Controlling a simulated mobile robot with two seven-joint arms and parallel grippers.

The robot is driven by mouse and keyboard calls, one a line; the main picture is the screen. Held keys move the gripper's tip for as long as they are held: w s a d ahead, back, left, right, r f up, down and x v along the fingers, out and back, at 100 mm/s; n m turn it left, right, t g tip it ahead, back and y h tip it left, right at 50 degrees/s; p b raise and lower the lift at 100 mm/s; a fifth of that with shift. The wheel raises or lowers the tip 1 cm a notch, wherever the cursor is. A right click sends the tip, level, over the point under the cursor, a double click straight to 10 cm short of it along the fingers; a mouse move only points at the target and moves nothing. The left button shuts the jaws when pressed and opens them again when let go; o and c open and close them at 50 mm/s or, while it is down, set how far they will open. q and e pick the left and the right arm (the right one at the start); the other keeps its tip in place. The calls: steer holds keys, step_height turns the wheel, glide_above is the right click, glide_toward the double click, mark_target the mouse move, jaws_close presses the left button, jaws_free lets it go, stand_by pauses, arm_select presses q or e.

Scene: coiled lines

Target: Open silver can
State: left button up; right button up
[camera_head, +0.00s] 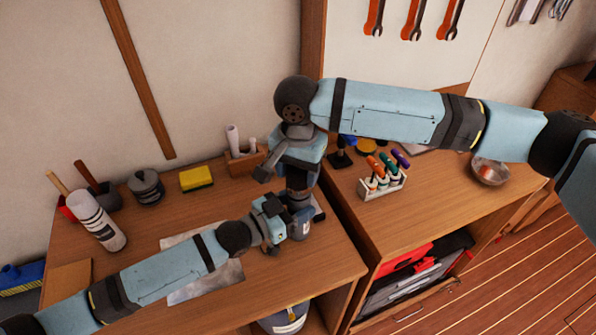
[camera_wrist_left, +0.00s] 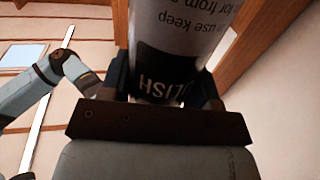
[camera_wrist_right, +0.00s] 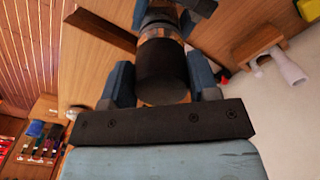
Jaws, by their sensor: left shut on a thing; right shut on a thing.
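The silver can (camera_head: 301,228) stands upright near the right edge of the left wooden bench, mostly hidden by my grippers. My left gripper (camera_head: 284,222) is shut around its body from the side. In the left wrist view the can (camera_wrist_left: 180,40) is pale with a dark label band showing part of the word "POLISH". My right gripper (camera_head: 298,190) is above, pointing down, shut on the can's dark cap (camera_wrist_right: 163,72). The right wrist view shows the cap between both fingers, in line with the can body. I cannot tell whether the cap is loose.
A white bottle (camera_head: 97,220), a dark tin (camera_head: 146,187), a yellow sponge (camera_head: 197,179) and a wooden holder (camera_head: 243,165) stand on the left bench. A screwdriver rack (camera_head: 382,184) and metal bowl (camera_head: 490,171) stand on the right bench.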

steer(key=shift+r, duration=0.7)
steer(key=shift+r, duration=0.1)
steer(key=shift+r, duration=1.95)
arm_select(q)
steer(key=o, duration=1.4)
